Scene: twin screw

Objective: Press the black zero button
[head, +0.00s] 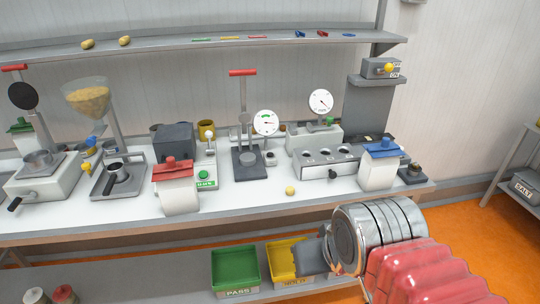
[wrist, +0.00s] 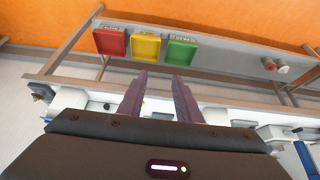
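I cannot make out a black zero button for certain in either view; button markings are too small to read. Round dial gauges stand on the bench, one (head: 265,122) beside the red-handled press (head: 247,160) and one (head: 321,101) above a grey unit (head: 314,138). My gripper (head: 312,258) is low in front of the bench in the head view, over the yellow bin. In the wrist view my gripper (wrist: 160,92) shows two dark fingers apart with nothing between them, so it is open.
A green PASS bin (head: 235,268) and a yellow bin (head: 283,258) sit on the lower shelf; the wrist view also shows a red bin (wrist: 110,42). Red-lidded (head: 176,190) and blue-lidded (head: 379,168) containers stand near the bench front.

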